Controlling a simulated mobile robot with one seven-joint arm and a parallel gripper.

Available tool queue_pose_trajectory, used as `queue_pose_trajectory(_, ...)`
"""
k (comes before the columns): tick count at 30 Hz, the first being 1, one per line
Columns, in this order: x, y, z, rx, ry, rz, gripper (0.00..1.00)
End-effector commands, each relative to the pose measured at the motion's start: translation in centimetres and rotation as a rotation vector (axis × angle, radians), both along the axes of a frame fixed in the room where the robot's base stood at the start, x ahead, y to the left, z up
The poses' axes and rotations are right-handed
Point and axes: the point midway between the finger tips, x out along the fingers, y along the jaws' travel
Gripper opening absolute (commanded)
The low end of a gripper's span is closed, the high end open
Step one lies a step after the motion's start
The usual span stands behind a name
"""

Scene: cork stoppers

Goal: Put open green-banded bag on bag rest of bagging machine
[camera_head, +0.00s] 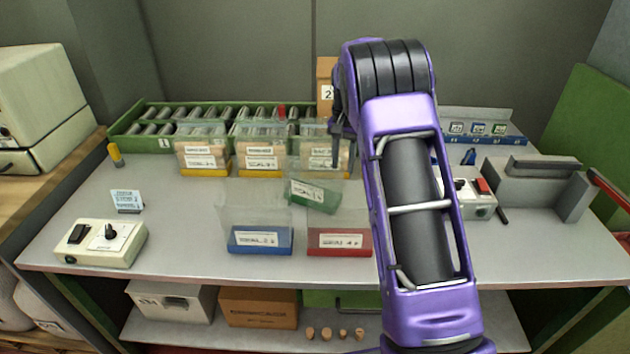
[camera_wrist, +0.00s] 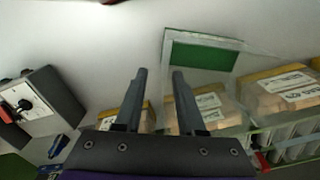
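The green-banded bag (camera_head: 322,204) is clear, with a green band and a white label. It sits askew on the table in front of the yellow-banded bags; in the wrist view its green band (camera_wrist: 203,57) shows up and right of my fingers. My gripper (camera_head: 343,150) is above and behind the bag; in the wrist view its two fingers (camera_wrist: 158,76) stand apart with nothing held between them. A grey machine (camera_head: 545,190) with a black bar and red lever stands at the right, seemingly the bagging machine; I cannot make out which part is the bag rest.
Yellow-banded bags of corks (camera_head: 262,172) stand behind the bag. A blue-banded bag (camera_head: 262,246) and a red-banded bag (camera_head: 340,249) stand in front. A green roller tray (camera_head: 140,143) is at the back, a control box (camera_head: 100,258) at front left. The left table is mostly clear.

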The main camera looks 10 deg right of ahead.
Motion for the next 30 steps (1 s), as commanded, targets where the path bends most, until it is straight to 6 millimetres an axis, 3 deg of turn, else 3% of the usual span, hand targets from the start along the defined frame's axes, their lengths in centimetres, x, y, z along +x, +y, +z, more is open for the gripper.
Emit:
queue_pose_trajectory(11,0.6,0.1,-4.7,0.0,0.001,0.001,0.39)
queue_pose_trajectory(18,0.7,0.1,-5.1,0.0,-0.001,0.001,0.39)
queue_pose_trajectory(19,0.7,0.1,-5.1,0.0,-0.001,0.001,0.37)
queue_pose_trajectory(25,0.7,0.1,-5.0,0.0,-0.001,0.001,0.01)
queue_pose_trajectory(30,0.7,0.1,-5.0,0.0,-0.001,0.001,0.0)
